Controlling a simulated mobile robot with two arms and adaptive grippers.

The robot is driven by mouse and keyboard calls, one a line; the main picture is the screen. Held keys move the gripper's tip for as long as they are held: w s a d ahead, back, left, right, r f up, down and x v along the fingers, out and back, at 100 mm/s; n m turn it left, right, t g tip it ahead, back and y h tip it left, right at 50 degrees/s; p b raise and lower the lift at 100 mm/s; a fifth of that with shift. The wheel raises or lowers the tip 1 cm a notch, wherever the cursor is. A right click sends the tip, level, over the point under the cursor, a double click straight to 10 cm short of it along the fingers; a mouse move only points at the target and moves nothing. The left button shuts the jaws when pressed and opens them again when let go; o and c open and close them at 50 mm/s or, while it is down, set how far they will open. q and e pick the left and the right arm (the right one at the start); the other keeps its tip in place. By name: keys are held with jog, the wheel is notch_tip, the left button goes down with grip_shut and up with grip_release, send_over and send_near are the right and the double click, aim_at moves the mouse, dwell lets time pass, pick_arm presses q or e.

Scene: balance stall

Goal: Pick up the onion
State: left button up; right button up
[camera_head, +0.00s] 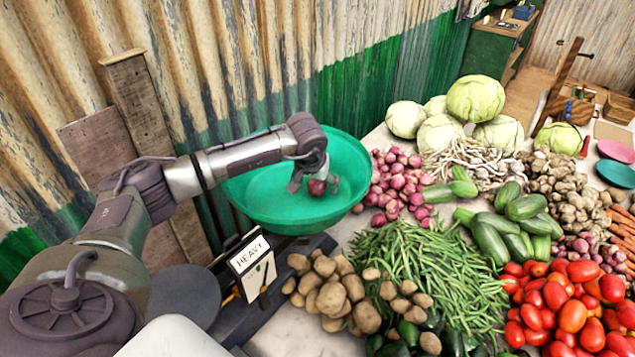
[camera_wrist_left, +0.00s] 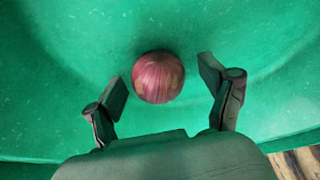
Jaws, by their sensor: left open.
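A red onion (camera_head: 317,187) lies in the green bowl (camera_head: 255,200) of the scale in the head view. In the left wrist view the onion (camera_wrist_left: 158,77) is round, purple-red and striped, on the green bowl surface (camera_wrist_left: 60,60). My left gripper (camera_head: 315,185) reaches down into the bowl over the onion. In the left wrist view my left gripper (camera_wrist_left: 162,88) is open, with one finger on each side of the onion and visible gaps; the onion sits slightly beyond the fingertips. My right gripper is in neither view.
A pile of red onions (camera_head: 395,180) sits close right of the bowl. Potatoes (camera_head: 330,290), green beans (camera_head: 430,270) and tomatoes (camera_head: 570,305) cover the table. A corrugated wall (camera_head: 350,90) rises behind the bowl.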

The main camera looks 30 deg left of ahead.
pick_arm(q)
jog(key=shift+s+d+r, duration=0.1)
jog(key=c, duration=1.3)
jog(key=shift+r+b, duration=0.3)
jog(key=shift+r, duration=0.2)
notch_tip(320, 180, up, 9)
jog(key=shift+f+b, duration=0.15)
jog(key=shift+b, duration=0.9)
jog(key=shift+r+p, duration=0.4)
jog(key=shift+r, duration=0.25)
notch_tip(320, 180, up, 6)
jog(key=p, duration=0.5)
jog(key=shift+f+p, duration=0.2)
jog(key=shift+p, duration=0.15)
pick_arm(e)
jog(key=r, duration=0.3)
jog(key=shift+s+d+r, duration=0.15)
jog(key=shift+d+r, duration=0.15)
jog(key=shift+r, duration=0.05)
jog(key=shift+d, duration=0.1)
